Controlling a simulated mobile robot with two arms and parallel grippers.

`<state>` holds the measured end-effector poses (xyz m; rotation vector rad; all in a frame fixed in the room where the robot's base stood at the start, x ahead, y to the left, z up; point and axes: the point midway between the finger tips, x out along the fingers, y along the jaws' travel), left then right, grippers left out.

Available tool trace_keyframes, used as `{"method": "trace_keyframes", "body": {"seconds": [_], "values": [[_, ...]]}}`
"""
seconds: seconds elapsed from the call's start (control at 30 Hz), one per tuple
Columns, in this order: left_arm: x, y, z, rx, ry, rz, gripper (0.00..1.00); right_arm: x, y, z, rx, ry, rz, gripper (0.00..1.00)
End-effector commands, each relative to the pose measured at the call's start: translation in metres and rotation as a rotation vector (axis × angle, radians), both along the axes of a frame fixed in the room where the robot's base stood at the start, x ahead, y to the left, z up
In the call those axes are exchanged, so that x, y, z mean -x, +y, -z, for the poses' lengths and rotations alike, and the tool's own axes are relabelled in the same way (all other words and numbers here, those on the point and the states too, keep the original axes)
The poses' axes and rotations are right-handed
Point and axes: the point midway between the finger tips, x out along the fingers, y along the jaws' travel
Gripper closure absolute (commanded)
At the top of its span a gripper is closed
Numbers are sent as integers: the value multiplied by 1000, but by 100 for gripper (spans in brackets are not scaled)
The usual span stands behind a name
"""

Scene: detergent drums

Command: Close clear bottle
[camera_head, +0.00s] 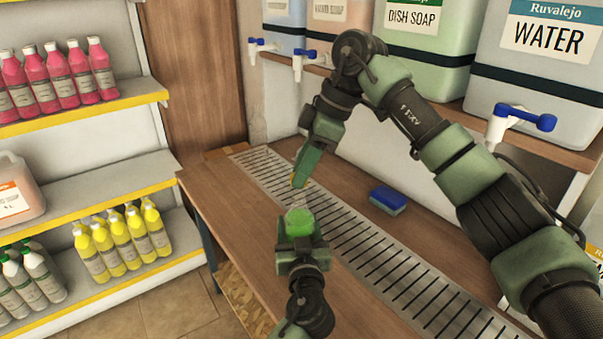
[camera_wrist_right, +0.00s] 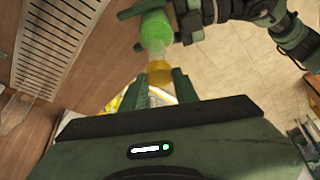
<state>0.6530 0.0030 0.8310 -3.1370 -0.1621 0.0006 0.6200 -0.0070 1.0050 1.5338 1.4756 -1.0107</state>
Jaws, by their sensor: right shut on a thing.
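The clear bottle (camera_head: 299,221) holds green liquid and stands upright above the brown counter. My left gripper (camera_head: 301,243) comes from below and is shut around its body. In the right wrist view the green part of the bottle (camera_wrist_right: 156,32) shows between the left gripper's fingers (camera_wrist_right: 158,14). My right gripper (camera_head: 303,172) is above the bottle, shut on a small yellow cap (camera_wrist_right: 159,73). In the right wrist view the cap lines up with the bottle's clear neck. I cannot tell whether it touches the neck.
A metal drain grate (camera_head: 365,250) runs along the counter (camera_head: 235,215). A blue sponge (camera_head: 388,200) lies right of it. Large dispensers with taps stand behind, including the WATER drum (camera_head: 545,75). Shelves at left hold pink bottles (camera_head: 60,78) and yellow bottles (camera_head: 125,240).

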Motion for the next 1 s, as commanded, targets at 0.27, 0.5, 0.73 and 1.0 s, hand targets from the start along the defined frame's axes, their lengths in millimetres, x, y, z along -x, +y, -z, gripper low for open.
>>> {"method": "trace_keyframes", "body": {"seconds": [0.27,0.5,0.73,1.0], "values": [[0,0,0,0,1,1,100,0,0,9,-2,1,1,100],[0,0,0,0,1,1,100,0,0,8,-2,1,1,100],[0,0,1,0,1,1,100,0,0,16,-2,2,1,100],[0,0,1,0,1,1,100,0,0,26,-2,1,1,100]]}}
